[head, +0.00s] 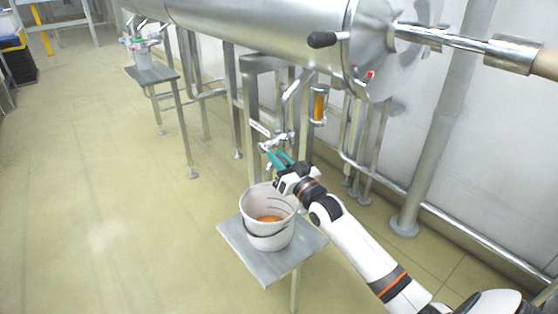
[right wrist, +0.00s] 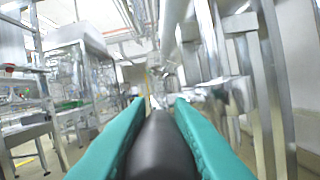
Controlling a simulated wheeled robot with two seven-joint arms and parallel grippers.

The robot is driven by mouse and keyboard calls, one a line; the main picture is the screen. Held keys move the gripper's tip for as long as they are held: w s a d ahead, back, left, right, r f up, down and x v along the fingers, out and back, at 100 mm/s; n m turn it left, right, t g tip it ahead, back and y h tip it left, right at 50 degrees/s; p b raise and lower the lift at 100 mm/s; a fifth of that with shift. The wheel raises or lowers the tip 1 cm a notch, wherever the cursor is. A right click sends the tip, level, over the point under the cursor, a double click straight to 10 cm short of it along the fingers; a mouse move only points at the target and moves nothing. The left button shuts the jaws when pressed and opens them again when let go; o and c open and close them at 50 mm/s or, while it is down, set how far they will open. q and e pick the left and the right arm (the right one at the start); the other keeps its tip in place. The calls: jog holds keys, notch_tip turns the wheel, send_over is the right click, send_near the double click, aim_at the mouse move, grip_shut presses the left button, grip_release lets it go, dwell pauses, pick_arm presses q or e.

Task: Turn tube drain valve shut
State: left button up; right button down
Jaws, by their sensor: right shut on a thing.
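My right gripper (head: 280,162) has green fingers and is at the drain valve (head: 278,143), a metal fitting on the pipework under the big steel tank. In the right wrist view its two green fingers (right wrist: 159,135) are shut on a black rounded handle (right wrist: 160,150), which lies between them. In the head view the handle is hidden by the fingers, so I cannot tell its angle. A sight tube with orange liquid (head: 319,104) stands upright just right of the valve. My left gripper is not in view.
A white bucket (head: 257,205) with orange liquid inside stands on a small grey table (head: 240,253), below my right gripper. Metal legs and pipes stand behind the valve. The floor at left is clear.

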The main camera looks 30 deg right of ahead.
jog(key=c, duration=1.3)
grip_release()
jog(key=shift+s+f, duration=0.1)
jog(key=shift+s, duration=0.15)
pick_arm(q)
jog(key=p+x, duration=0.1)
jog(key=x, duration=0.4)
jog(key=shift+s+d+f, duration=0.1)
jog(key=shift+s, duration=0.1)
pick_arm(e)
jog(key=v, duration=1.1)
jog(key=shift+s, duration=0.3)
